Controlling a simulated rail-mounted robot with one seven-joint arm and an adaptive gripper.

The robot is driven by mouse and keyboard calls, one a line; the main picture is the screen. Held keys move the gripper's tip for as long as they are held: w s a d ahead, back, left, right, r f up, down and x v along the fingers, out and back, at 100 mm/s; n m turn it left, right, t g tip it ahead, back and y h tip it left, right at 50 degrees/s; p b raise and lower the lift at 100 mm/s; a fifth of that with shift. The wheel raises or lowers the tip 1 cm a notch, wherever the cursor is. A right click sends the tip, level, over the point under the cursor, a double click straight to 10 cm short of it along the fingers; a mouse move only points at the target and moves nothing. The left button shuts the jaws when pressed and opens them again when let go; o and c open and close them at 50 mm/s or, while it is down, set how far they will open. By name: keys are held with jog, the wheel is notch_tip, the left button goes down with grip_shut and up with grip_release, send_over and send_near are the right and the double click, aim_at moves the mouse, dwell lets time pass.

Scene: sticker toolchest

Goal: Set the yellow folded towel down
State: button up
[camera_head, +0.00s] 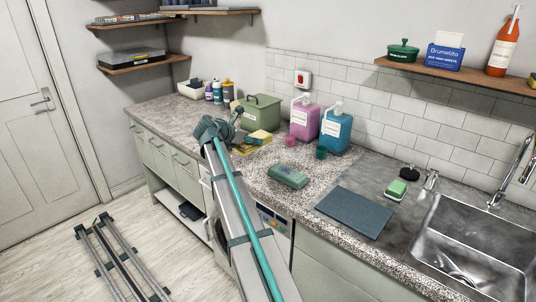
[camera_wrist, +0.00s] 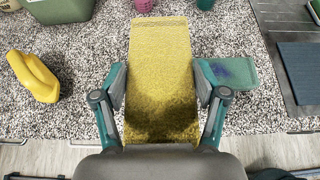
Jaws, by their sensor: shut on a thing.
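The yellow folded towel (camera_wrist: 160,60) is between the two fingers of my gripper (camera_wrist: 160,82) in the wrist view. It sticks out forward as a flat slab, its near part in shadow. My gripper is shut on its sides. In the head view the towel (camera_head: 260,136) shows at the end of my arm, over the worktop in front of the green box. I cannot tell how far its underside is from the worktop.
A yellow curved item (camera_wrist: 35,76) lies left of the towel. A green folded cloth (camera_wrist: 232,73) lies right, partly behind my finger. The green lidded box (camera_head: 262,112), pink cup (camera_head: 293,142) and teal cup (camera_head: 321,152) stand behind. Speckled worktop between them is bare.

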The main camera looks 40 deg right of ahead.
jog(key=w+d, duration=0.2)
jog(key=w, duration=0.6)
jog(key=x, duration=0.5)
jog(key=p+x, duration=0.1)
jog(key=x, duration=0.4)
jog(key=f+p+x, duration=0.1)
jog(key=x, duration=0.4)
jog(key=shift+w+a, duration=0.2)
jog(key=shift+d+f+p, duration=0.4)
jog(key=shift+d+f, duration=0.1)
jog(key=shift+f, duration=0.1)
jog(key=shift+f+p, duration=0.6)
jog(key=shift+f, duration=1.1)
jog(key=o, duration=1.2)
jog(key=shift+f, duration=0.15)
